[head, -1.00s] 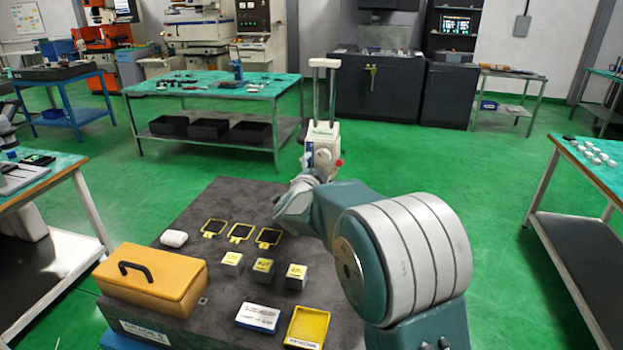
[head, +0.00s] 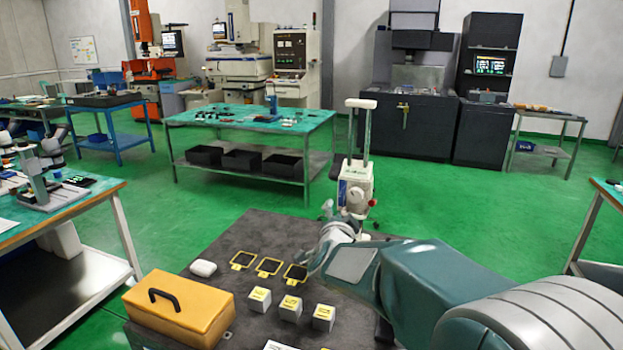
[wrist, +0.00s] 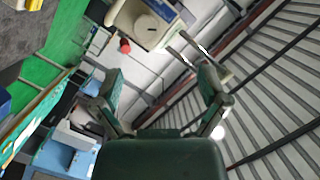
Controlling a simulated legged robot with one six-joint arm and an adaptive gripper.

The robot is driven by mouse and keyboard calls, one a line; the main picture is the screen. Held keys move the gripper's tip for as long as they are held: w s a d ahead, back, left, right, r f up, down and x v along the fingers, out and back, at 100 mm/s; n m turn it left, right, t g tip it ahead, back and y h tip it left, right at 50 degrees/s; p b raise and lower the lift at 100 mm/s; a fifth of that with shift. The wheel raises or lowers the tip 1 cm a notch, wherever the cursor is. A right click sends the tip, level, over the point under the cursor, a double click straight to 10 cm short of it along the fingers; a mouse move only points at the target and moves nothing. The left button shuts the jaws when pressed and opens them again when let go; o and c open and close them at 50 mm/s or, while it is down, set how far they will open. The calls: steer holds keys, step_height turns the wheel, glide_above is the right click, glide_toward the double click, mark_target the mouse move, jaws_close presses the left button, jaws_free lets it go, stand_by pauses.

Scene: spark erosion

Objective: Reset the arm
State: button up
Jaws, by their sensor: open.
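My arm (head: 420,275) reaches in from the lower right over the far right part of the dark worktop (head: 225,335). Its wrist end is beside the rightmost yellow-rimmed frame. My gripper (wrist: 162,95) is open in the wrist view, with two green fingers spread apart and nothing between them. In the head view the fingers cannot be made out clearly. The wrist view looks upward past the fingers at the ceiling beams. A white boxy device (head: 355,187) with a red knob and a tall handle stands beyond my arm; it also shows at the top of the wrist view (wrist: 142,22).
On the worktop are a yellow case (head: 180,308), a white lump (head: 203,268), dark yellow-rimmed frames (head: 268,267) and grey blocks with yellow labels (head: 290,308). A green-topped table (head: 250,118) stands behind. Side benches flank left (head: 60,212) and right. Green floor lies open between.

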steer(key=s+n+g+y, duration=0.45)
steer(key=s+n, duration=0.35)
steer(key=s, duration=0.7)
steer(key=s+d+f+n+g, duration=0.2)
steer(key=s+d+f+g, duration=0.1)
steer(key=s, duration=0.7)
steer(key=s+d+f+n+g+h, duration=0.1)
steer(key=s+d+f+g, duration=0.2)
steer(key=s, duration=0.8)
steer(key=shift+f+n, duration=0.15)
steer(key=shift+n, duration=0.25)
steer(key=shift+s, duration=0.1)
steer(key=shift+c, duration=0.4)
